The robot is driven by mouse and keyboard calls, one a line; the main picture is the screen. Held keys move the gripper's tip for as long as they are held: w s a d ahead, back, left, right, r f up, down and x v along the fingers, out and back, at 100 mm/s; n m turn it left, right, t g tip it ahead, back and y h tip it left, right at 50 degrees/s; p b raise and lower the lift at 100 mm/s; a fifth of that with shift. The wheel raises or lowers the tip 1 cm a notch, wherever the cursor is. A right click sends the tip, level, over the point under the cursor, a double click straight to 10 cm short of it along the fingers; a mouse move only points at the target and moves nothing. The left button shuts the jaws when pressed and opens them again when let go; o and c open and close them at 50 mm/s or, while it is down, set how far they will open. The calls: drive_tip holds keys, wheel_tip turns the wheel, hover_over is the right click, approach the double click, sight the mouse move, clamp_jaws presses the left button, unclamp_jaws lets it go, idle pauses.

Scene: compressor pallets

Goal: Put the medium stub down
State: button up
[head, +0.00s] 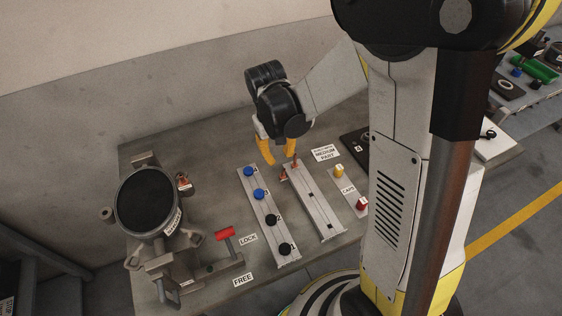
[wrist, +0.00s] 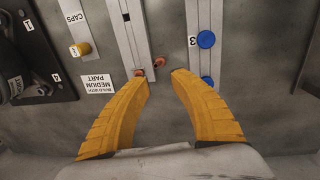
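Two small copper-coloured stubs are at the far end of the grey slotted rail (head: 318,208). One stub (head: 295,161) stands at the rail's end. The other stub (head: 282,176) is at its left edge and also shows in the wrist view (wrist: 160,62). I cannot tell which is the medium one. My gripper (head: 278,155) has its yellow fingers apart, with nothing seen between them. In the wrist view my gripper (wrist: 160,80) has its tips just short of the stubs; the left tip partly covers the stub at the rail's end (wrist: 139,73).
A second rail (head: 263,206) with blue and black caps lies to the left. A large dark cylinder (head: 147,201) with a red lever (head: 225,233) stands at the far left. A caps strip (head: 349,190) and a "medium part" label (head: 325,154) lie to the right.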

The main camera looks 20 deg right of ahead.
drive_tip(key=s+r+t, duration=0.3)
drive_tip(key=s+r, duration=0.3)
drive_tip(key=r, duration=0.2)
drive_tip(key=s+a+r+t+y, duration=0.1)
drive_tip(key=s+r+t, duration=0.3)
drive_tip(key=r, duration=0.5)
drive_tip(key=shift+s+m+p, duration=0.3)
drive_tip(key=shift+s, duration=0.85)
